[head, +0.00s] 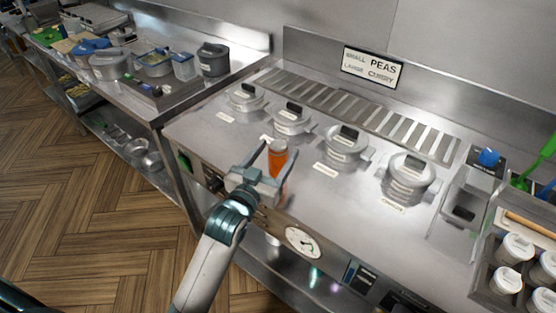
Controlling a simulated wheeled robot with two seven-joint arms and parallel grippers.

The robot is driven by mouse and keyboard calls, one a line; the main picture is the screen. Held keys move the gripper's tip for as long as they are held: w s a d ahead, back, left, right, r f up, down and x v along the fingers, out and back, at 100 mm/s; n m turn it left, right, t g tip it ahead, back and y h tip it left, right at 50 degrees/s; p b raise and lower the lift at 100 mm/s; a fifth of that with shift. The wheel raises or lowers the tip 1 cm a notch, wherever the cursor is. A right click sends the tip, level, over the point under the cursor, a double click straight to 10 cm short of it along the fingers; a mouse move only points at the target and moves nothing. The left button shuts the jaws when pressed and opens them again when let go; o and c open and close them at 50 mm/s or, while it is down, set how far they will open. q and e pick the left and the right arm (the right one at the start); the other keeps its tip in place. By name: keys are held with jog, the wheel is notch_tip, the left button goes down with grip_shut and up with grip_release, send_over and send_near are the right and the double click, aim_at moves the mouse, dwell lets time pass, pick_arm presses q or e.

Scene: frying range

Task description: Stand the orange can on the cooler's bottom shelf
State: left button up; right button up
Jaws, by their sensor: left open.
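The orange can (278,156) stands upright near the front edge of the steel range top, left of its middle. My left gripper (268,160) is open at the can, with one finger on the left of it and the other finger in front of its lower part. I cannot tell whether the fingers touch it. The can's lower part is partly hidden by the gripper. My right gripper is not in view. I see no cooler in this view.
Several lidded grey pots, one of them at the right (408,180), stand behind the can along a slotted vent. A sign (372,68) hangs on the back wall. A dial (303,242) is on the front panel. White-lidded jars (508,280) stand at the right. Wood floor lies open at left.

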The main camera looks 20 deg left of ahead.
aim_at(284, 142)
pick_arm(q)
jog(key=w, duration=0.1)
jog(key=w+p, duration=0.1)
jog(key=w, duration=0.2)
jog(key=shift+w+d+f+p, duration=0.1)
jog(key=shift+w+d+p, duration=0.05)
jog(key=shift+d+p, duration=0.25)
jog(key=shift+w+f, duration=0.1)
jog(key=shift+w, duration=0.25)
jog(key=c, duration=1.5)
jog(key=shift+o, duration=0.2)
